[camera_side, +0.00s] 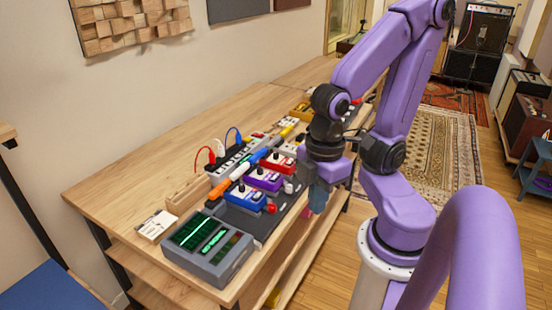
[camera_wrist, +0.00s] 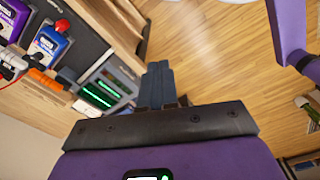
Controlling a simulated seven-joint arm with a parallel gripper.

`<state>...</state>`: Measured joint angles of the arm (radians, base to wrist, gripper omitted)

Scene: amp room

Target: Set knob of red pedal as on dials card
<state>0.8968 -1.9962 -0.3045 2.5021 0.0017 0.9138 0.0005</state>
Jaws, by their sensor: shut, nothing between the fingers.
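The red pedal (camera_side: 277,162) sits at the far end of a row of pedals on a dark board, with a dark knob on top; the knob's angle is too small to read. A small white card with print (camera_side: 156,226) lies on the table beside the grey device; I cannot tell if it is the dials card or read it. My gripper (camera_side: 318,200) hangs to the right of the pedals, apart from them, past the table's front edge. In the wrist view, its fingers (camera_wrist: 158,82) are together and empty above the floor. The red pedal is not seen there.
A purple pedal (camera_side: 263,180) and a blue pedal (camera_side: 246,198) stand nearer than the red one. A grey device with green displays (camera_side: 208,246) is at the near table end. Cables and a power strip (camera_side: 238,158) run behind the pedals. Bare wood (camera_side: 150,175) lies along the wall.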

